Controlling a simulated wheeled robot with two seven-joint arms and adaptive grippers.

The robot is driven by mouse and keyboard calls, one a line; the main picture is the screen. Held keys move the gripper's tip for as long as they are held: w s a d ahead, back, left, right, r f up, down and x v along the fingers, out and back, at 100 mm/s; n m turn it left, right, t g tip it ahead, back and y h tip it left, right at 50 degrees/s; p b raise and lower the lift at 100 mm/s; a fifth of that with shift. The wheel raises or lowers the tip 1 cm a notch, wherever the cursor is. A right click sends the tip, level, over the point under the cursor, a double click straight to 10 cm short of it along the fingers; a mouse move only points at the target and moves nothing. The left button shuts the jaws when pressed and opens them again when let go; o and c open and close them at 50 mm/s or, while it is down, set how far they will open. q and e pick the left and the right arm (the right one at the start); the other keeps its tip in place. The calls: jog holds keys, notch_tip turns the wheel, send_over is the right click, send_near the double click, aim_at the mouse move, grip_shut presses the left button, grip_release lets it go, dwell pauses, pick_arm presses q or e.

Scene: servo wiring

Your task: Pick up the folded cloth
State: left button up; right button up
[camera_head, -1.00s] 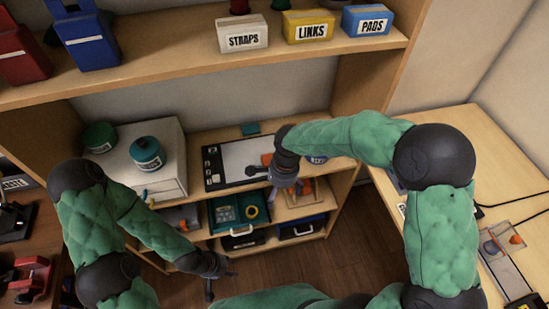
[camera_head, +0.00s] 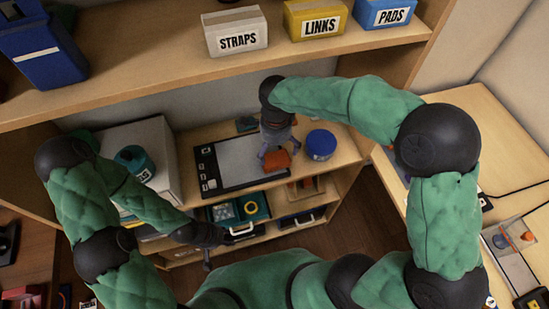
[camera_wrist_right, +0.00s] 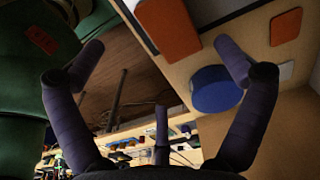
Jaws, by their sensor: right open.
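An orange, flat-sided piece (camera_head: 276,161) lies at the front right of the dark-framed board on the shelf unit's top; it looks like the folded cloth, though I cannot be sure. In the right wrist view an orange piece (camera_wrist_right: 168,30) shows at the top, ahead of the fingers. A second flat orange-brown piece (camera_wrist_right: 286,27) lies farther right there. My right gripper (camera_head: 278,149) is open, just over or beside the orange piece; its spread purple fingers (camera_wrist_right: 158,48) hold nothing. My left gripper (camera_head: 207,264) hangs low before the shelf unit; its jaws are too small to read.
A blue round tub (camera_head: 320,145) stands right of my right gripper, and also near a finger in the wrist view (camera_wrist_right: 217,89). The board (camera_head: 235,163) lies to the left. A teal canister (camera_head: 133,160) stands on a white cabinet. The upper shelf (camera_head: 240,68) overhangs behind.

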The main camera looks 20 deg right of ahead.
aim_at(276, 161)
notch_tip(276, 161, down, 4)
jog(key=shift+f+b, duration=0.1)
jog(key=shift+b, duration=0.35)
jog(key=f+b, duration=0.2)
jog(key=f, duration=0.3)
jog(key=shift+w, duration=0.2)
jog(key=c, duration=1)
jog(key=shift+c, duration=0.4)
jog(key=shift+d+r, duration=0.1)
jog(key=shift+r, duration=0.05)
